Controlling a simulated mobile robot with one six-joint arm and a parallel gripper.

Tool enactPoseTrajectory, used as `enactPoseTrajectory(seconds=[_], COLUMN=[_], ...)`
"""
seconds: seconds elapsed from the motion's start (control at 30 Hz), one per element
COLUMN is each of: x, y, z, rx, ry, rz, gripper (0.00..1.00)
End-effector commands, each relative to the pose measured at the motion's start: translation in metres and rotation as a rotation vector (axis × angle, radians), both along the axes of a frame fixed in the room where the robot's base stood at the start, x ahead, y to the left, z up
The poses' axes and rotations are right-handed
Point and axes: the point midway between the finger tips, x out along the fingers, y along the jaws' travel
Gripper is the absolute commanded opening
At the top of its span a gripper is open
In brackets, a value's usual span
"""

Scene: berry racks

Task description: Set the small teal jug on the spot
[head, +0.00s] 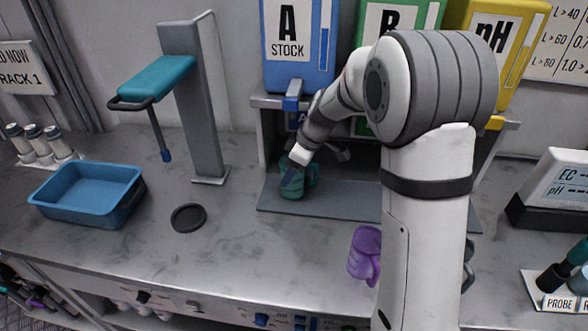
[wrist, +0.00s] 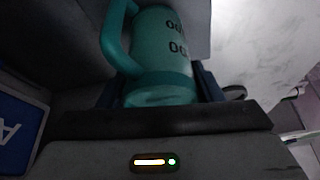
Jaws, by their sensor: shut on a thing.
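The small teal jug (head: 292,184) is upright at the left end of the grey mat, below the blue tank marked A. I cannot tell whether its base touches the mat. My gripper (head: 296,170) reaches down to it from behind the arm and is shut on it. In the wrist view the jug (wrist: 165,45) fills the space between the dark jaws, with its handle to the left and dark lettering on its side. A round black disc (head: 188,217) lies flat and bare on the counter, left of the mat.
The grey mat (head: 340,200) runs under the blue tank (head: 299,50) and its neighbours. A purple jug (head: 365,254) stands in front of it. A blue tub (head: 85,193) and a grey post with a teal arm (head: 190,100) stand left. The counter around the disc is clear.

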Motion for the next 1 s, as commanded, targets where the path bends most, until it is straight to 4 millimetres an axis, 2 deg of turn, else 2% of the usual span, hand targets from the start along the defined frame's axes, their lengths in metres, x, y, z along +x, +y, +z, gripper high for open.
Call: enactPoseTrajectory(seconds=[0.63, 0.67, 0.93, 1.0], x=[-0.0001, -0.0001, -0.0002, -0.0002], y=[0.0008, 0.0008, 0.0011, 0.0012], z=[-0.0046, -0.0041, -0.004, -0.0041], rx=[0.0, 0.0, 0.0, 0.0], ry=[0.0, -0.001, 0.0, 0.0], rz=[0.001, 0.002, 0.002, 0.002], gripper=[0.37, 0.61, 0.83, 0.85])
